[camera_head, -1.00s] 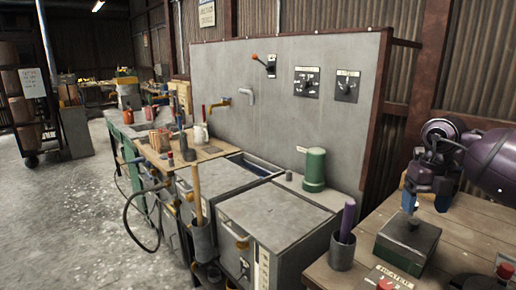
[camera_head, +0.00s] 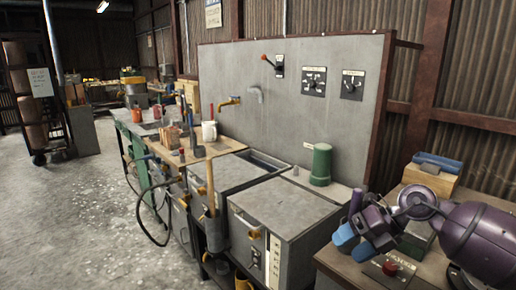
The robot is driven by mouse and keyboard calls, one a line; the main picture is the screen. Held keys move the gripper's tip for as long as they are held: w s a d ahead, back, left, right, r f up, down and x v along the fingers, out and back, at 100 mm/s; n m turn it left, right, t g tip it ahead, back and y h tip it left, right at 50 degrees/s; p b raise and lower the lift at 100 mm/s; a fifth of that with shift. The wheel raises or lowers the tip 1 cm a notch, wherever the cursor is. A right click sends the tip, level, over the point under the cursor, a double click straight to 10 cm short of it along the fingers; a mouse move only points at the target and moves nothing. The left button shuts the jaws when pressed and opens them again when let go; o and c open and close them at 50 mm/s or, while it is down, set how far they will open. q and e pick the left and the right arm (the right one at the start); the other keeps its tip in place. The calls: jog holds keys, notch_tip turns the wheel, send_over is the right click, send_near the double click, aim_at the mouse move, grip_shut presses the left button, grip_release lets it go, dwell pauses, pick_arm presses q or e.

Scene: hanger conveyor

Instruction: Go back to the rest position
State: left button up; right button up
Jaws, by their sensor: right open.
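My right gripper (camera_head: 353,245) is at the lower right of the head view, at the end of the purple arm that comes in from the right. Its two blue fingers are apart, with nothing seen between them. It is over the front left part of the wooden bench (camera_head: 332,262). I cannot tell whether the gripper touches the handle. My left gripper is not in view.
A red button box (camera_head: 388,270) sits below the gripper. A grey cabinet (camera_head: 285,222) with a green canister (camera_head: 320,165) stands to the left.

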jog(key=s+a+r+m+t+y, duration=0.2)
jog(key=s+a+m+t+y, duration=0.2)
jog(key=a+m+t+y, duration=0.4)
jog(key=s+d+f+m+t+h, duration=0.2)
jog(key=s+d+f+m+h, duration=0.4)
jog(key=m+h, duration=0.5)
jog(key=s+d+f+m+t+h, duration=0.35)
jog(key=d+f+m+h, duration=0.45)
jog(key=m, duration=0.5)
jog(key=s+d+f+m+g+y, duration=0.15)
jog(key=s+f+g, duration=0.35)
jog(key=s, duration=0.6)
jog(key=s+a+f+m+g+h, duration=0.1)
jog(key=s+f+m+g, duration=0.2)
jog(key=s+g, duration=0.6)
jog(key=w+f+t+y, duration=0.1)
jog(key=w+f+t, duration=0.5)
jog(key=f+t, duration=0.3)
jog(key=shift+w+d+f+t, duration=0.15)
jog(key=shift+w+t, duration=0.05)
jog(key=shift+t, duration=0.65)
